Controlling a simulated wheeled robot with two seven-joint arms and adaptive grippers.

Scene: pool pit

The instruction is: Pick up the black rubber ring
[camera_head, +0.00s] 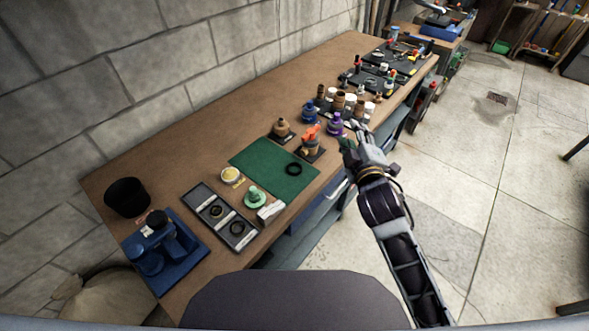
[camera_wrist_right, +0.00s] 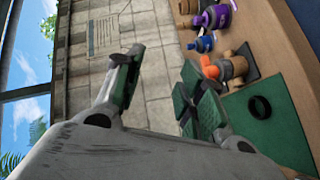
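The black rubber ring (camera_head: 294,168) lies flat on the right part of the green mat (camera_head: 262,170) on the workbench. It also shows in the right wrist view (camera_wrist_right: 260,107), at the right on the mat. My right gripper (camera_head: 350,137) is beyond the mat to its right, near the bench's front edge, apart from the ring. In the right wrist view its two fingers (camera_wrist_right: 158,90) are spread with nothing between them. My left gripper is in neither view.
A tray (camera_head: 198,197) with other dark rings lies near the mat, beside a blue holder (camera_head: 182,255) and a black cup (camera_head: 127,197). An orange-and-brown item (camera_head: 311,142) and a purple bottle (camera_head: 335,124) stand close to my right gripper.

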